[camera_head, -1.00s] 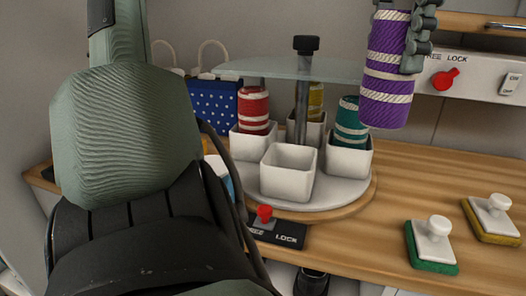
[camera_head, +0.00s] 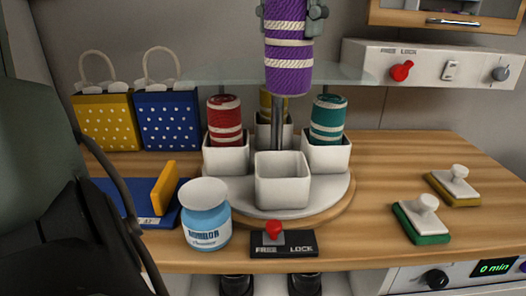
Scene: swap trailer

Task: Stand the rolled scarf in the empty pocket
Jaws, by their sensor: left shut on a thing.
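The rolled scarf (camera_head: 288,72), purple with pale stripes, hangs upright at the top of the view. My left gripper (camera_head: 291,12) is shut on its upper part, partly cut off by the top edge. The empty pocket (camera_head: 282,192) is a white square cup at the front of the round turntable (camera_head: 325,202). In the picture the scarf is above this pocket, well clear of it, and covers the top of the central post (camera_head: 278,130). Red (camera_head: 224,122), teal (camera_head: 327,117) and yellow (camera_head: 265,103) rolls stand in the other pockets. My right gripper is not in view.
A clear glass shelf (camera_head: 220,74) spans behind the scarf. A FREE/LOCK plate with a red knob (camera_head: 274,228) and a blue-white jar (camera_head: 207,225) stand in front. Two dotted bags (camera_head: 168,122) stand left. Stamp-like blocks (camera_head: 422,222) lie right. My arm fills the left edge.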

